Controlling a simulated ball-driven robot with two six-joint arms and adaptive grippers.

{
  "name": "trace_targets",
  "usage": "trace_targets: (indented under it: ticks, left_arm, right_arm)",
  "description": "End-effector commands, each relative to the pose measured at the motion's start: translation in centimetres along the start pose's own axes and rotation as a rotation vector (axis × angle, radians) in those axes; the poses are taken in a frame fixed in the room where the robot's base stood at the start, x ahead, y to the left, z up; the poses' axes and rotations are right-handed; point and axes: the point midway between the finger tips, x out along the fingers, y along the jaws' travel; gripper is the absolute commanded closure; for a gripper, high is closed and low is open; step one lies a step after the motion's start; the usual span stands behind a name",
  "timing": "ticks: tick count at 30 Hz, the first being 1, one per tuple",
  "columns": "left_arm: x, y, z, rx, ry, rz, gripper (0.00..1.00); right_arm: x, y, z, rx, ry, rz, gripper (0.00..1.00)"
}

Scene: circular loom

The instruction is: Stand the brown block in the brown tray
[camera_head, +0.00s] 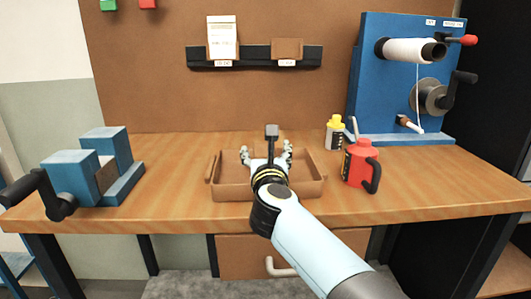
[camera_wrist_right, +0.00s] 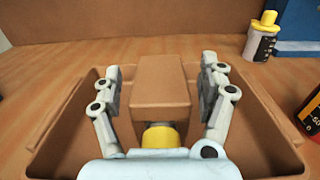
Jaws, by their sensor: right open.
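The brown tray (camera_head: 232,193) sits on the workbench near its front edge; its walls also show in the wrist view (camera_wrist_right: 262,130). My right gripper (camera_head: 266,154) is over the tray with its fingers spread. In the wrist view, the brown block (camera_wrist_right: 160,78) is between the open fingers of the right gripper (camera_wrist_right: 161,82), with a visible gap on each side. In the head view the block is hidden behind my gripper. I cannot tell whether its base touches the tray floor. My left gripper is not in view.
A red jug (camera_head: 356,164) and a yellow-capped bottle (camera_head: 334,136) stand right of the tray. A blue winder (camera_head: 372,85) is at the back right, and a blue vise (camera_head: 75,178) at the left. A dark wall rail (camera_head: 255,60) hangs behind.

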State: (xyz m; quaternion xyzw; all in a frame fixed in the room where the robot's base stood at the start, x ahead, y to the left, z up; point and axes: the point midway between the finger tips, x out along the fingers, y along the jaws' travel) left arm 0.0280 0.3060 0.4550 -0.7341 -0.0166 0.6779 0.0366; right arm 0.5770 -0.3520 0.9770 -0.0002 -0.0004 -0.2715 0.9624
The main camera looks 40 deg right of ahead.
Motion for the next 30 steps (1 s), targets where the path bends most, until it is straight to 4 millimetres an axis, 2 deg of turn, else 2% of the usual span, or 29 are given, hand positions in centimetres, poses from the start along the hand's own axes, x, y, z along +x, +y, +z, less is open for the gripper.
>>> trace_targets:
  ticks: [5, 12, 16, 21, 30]
  left_arm:
    - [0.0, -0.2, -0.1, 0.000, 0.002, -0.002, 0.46]
    - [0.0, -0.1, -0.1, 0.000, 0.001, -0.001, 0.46]
    - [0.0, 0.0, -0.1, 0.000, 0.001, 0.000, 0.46]
    - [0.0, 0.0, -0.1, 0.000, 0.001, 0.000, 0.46]
    - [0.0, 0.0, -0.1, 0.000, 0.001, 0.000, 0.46]
  right_arm:
    - [-0.9, 0.0, -0.2, 0.001, 0.005, 0.000, 0.24]
    - [-5.0, 0.0, -0.2, 0.002, 0.004, -0.001, 0.24]
    - [-6.7, 0.0, -0.2, 0.001, 0.003, 0.000, 0.24]
    - [-7.5, 0.0, -0.1, 0.000, 0.001, 0.000, 0.24]
    - [-7.5, 0.0, 0.0, 0.000, 0.000, 0.000, 0.24]
